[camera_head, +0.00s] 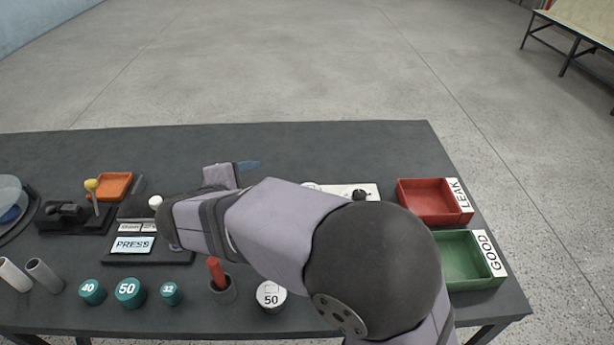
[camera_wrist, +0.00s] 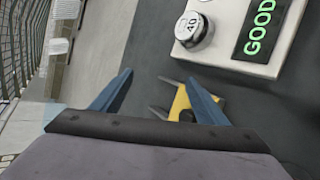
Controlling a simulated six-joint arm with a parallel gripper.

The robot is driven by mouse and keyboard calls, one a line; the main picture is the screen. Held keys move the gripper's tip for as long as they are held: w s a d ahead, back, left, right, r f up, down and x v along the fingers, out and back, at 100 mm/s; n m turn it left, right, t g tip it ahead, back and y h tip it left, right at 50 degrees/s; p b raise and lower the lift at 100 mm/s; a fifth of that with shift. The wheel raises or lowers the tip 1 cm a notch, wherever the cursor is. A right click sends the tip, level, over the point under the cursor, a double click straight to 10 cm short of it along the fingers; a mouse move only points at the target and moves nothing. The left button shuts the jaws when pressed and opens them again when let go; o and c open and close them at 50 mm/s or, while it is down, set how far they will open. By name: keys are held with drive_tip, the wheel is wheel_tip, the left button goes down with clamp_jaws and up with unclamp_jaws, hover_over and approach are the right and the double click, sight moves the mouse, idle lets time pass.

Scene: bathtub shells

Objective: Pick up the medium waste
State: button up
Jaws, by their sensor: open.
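No object is labelled waste. In the wrist view a grey and white round piece marked 40 (camera_wrist: 194,28) sits on a white box with a green GOOD display (camera_wrist: 262,25). In the head view a teal cap marked 40 (camera_head: 92,291), a larger one marked 50 (camera_head: 129,292) and a smaller one marked 32 (camera_head: 171,293) stand along the front edge. A white piece marked 50 (camera_head: 271,295) stands to their right. My gripper (camera_wrist: 160,77) is open, its blue fingers apart, below and left of the grey 40 piece. In the head view a blue fingertip (camera_head: 249,165) shows.
A yellow thing with dark prongs (camera_wrist: 190,102) lies by the right finger. A red LEAK tray (camera_head: 428,212) and green GOOD tray (camera_head: 465,274) stand at the right. A PRESS panel (camera_head: 134,245) and a red-topped holder (camera_head: 220,285) are nearby. The table's back is mostly clear.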

drive_tip(key=d+f+n+g+h+p, duration=0.1)
drive_tip(key=d, duration=0.3)
drive_tip(key=s+d+n+g+h+p, duration=0.1)
drive_tip(key=d+h, duration=0.1)
drive_tip(key=d, duration=0.3)
drive_tip(key=s+d+f+n+g+h+p, duration=0.1)
drive_tip(key=d+h, duration=0.1)
drive_tip(key=d, duration=0.2)
drive_tip(key=shift+s+d+f+g+p, duration=0.1)
drive_tip(key=shift+d+f+g+p, duration=0.2)
drive_tip(key=shift+d+p, duration=0.1)
drive_tip(key=shift+s+a+f+n+t+h, duration=0.1)
drive_tip(key=shift+a+n+t+h, duration=0.25)
drive_tip(key=shift+n, duration=0.75)
drive_tip(key=a+n+t+y, duration=0.1)
drive_tip(key=a+n, duration=0.2)
drive_tip(key=a+n+t+y, duration=0.1)
drive_tip(key=a+n+t, duration=0.1)
drive_tip(key=a+n, duration=0.1)
drive_tip(key=shift+a+f, duration=0.1)
drive_tip(key=shift+a, duration=0.25)
drive_tip(key=shift+r+p+x, duration=0.1)
drive_tip(key=shift+p+x, duration=0.4)
drive_tip(key=shift+x, duration=1.4)
drive_tip(key=shift+r+p+x, duration=0.15)
drive_tip(key=shift+p+x, duration=0.35)
drive_tip(key=shift+x, duration=1.4)
drive_tip(key=shift+d, duration=0.2)
drive_tip(key=shift+c, duration=0.6)
drive_tip(key=c, duration=1.3)
